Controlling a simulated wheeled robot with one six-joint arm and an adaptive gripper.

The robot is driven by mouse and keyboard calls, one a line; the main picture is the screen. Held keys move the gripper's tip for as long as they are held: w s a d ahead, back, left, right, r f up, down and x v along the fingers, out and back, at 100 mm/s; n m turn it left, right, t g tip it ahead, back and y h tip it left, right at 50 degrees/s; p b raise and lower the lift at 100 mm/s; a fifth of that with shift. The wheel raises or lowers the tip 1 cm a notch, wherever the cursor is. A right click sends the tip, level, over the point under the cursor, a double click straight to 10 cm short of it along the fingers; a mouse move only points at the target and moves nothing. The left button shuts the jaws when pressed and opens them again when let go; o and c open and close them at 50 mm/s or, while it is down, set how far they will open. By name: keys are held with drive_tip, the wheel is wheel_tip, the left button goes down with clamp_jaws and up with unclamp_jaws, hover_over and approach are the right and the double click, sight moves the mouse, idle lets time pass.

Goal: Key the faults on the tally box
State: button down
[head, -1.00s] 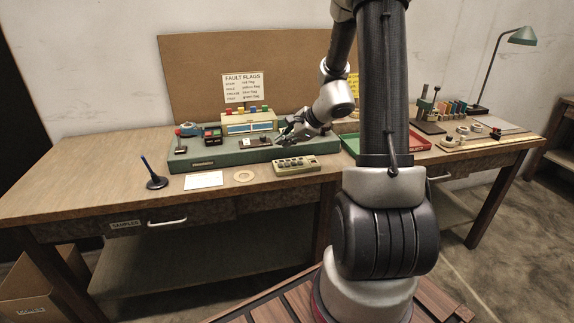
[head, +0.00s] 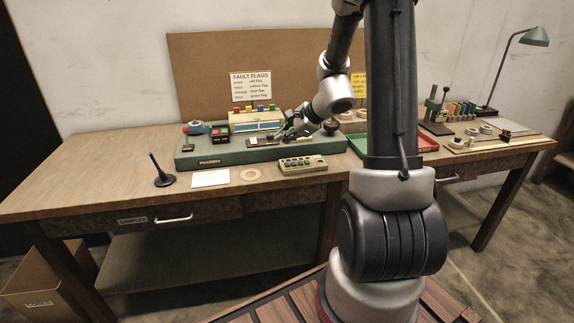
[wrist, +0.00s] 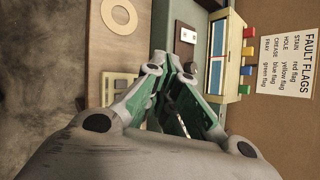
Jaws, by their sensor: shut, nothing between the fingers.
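The tally box (head: 302,166) is a small beige box with a row of dark keys on top, at the front of the bench. It also shows in the wrist view (wrist: 113,84), partly hidden behind my gripper. My gripper (head: 286,137) is above the right part of the green machine bed, behind the tally box and apart from it. In the wrist view my gripper (wrist: 167,64) has its fingers together with nothing between them. A white sign headed FAULT FLAGS (head: 251,86) lists stain red, hole yellow, crease blue and fray green.
The green machine bed (head: 205,161) carries a cream box (head: 240,125) with coloured flags.

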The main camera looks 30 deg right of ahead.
sight(285, 165)
drive_tip(key=shift+f, duration=3.25)
drive_tip(key=shift+f, duration=0.1)
drive_tip(key=shift+f, duration=0.3)
drive_tip(key=shift+f, duration=0.4)
drive_tip(key=shift+r, duration=0.85)
drive_tip(key=shift+r, duration=2.5)
